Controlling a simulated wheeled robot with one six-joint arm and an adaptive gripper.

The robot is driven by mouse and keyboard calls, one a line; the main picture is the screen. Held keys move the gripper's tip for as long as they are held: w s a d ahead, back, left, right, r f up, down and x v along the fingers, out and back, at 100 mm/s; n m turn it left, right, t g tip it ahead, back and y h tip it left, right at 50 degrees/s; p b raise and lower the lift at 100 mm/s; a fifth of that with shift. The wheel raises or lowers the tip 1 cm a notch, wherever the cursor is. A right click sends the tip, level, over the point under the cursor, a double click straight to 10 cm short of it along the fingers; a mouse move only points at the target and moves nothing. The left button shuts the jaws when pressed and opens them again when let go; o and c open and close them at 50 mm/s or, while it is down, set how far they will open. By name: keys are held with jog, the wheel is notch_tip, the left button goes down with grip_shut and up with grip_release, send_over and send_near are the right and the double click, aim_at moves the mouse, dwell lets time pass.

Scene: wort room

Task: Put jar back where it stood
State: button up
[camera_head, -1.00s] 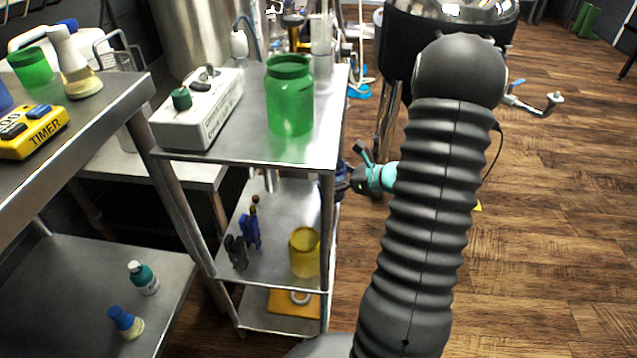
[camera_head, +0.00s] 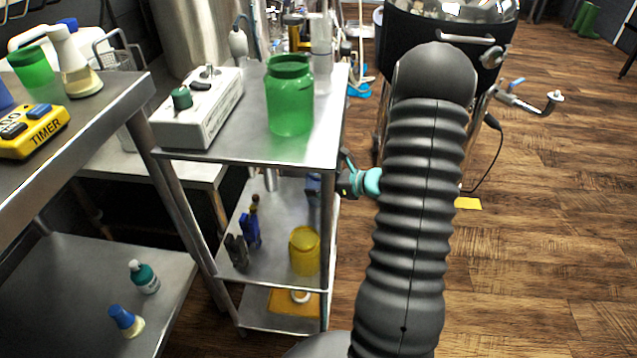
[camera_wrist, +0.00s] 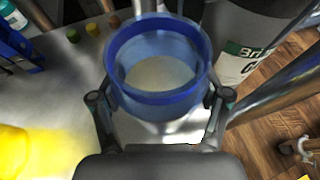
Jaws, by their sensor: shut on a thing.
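A blue, open-topped jar (camera_wrist: 158,97) stands between my fingers in the wrist view, and I look down into it. My gripper (camera_wrist: 160,103) is shut on it, with one finger on each side. In the head view, my gripper (camera_head: 347,182) reaches in from the right side of the steel rack (camera_head: 265,212) at middle-shelf height. A bit of the blue jar (camera_head: 313,186) shows there, partly hidden by the rack post. It is over the middle shelf; I cannot tell whether its base touches the shelf.
A yellow jar (camera_head: 305,254) and a blue clamp (camera_head: 250,230) stand on the middle shelf. A green jar (camera_head: 289,100) and a switch box (camera_head: 205,110) are on the top shelf. A rack post (camera_head: 328,220) is close to my gripper. A dark vessel (camera_head: 440,50) stands behind.

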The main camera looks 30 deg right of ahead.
jog(key=o, duration=1.4)
jog(key=shift+f, duration=0.1)
jog(key=shift+r, duration=0.25)
jog(key=v, duration=1.2)
